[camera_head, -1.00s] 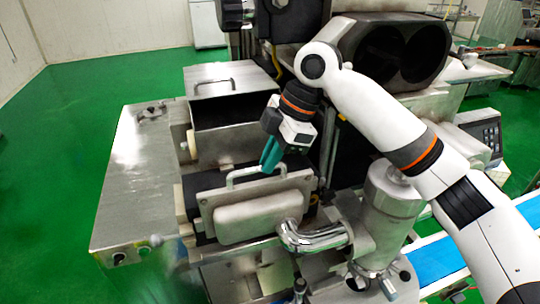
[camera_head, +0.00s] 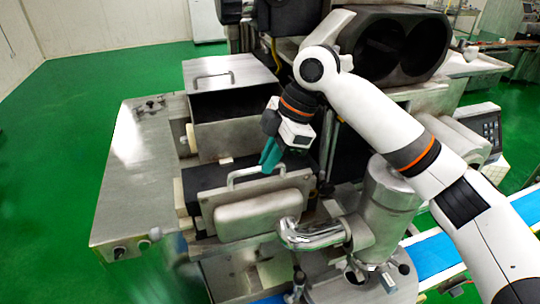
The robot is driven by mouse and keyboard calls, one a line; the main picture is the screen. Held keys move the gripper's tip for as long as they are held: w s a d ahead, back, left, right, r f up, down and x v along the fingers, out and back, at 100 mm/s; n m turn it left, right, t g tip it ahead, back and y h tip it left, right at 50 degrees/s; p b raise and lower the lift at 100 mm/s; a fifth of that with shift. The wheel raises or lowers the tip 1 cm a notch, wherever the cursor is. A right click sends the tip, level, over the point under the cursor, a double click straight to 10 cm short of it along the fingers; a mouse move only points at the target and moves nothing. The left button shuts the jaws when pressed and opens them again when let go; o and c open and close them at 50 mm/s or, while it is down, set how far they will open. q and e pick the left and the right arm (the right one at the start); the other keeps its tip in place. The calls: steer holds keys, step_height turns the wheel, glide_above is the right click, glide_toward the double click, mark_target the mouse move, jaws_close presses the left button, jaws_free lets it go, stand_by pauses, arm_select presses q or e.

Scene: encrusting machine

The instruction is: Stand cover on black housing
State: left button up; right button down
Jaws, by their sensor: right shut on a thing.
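The cover (camera_head: 258,214) is a grey metal plate with a raised rounded panel and a bar handle on its upper edge. It stands nearly upright, slightly tilted, at the front of the black housing (camera_head: 212,177). The housing's dark top shows behind the cover; its front is mostly hidden by it. My right gripper (camera_head: 268,164) has teal fingers and comes down from above. It is shut on the cover's handle at its right part. Whether the cover's lower edge rests on something is hard to tell. My left gripper is not in view.
A metal hopper with an open lid (camera_head: 232,76) stands behind the housing. A steel side table (camera_head: 125,185) is at left. A curved pipe (camera_head: 310,235) and steel cylinder (camera_head: 387,205) are close at the cover's right. Green floor is free at far left.

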steer(key=shift+r, duration=0.15)
stand_by(0.4)
steer(key=shift+f+b, duration=0.3)
steer(key=shift+f, duration=1.05)
steer(key=shift+p, duration=0.4)
steer(key=c, duration=1.4)
jaws_free()
steer(key=shift+o, duration=1.1)
steer(key=shift+s+f, duration=0.1)
steer(key=shift+f, duration=0.05)
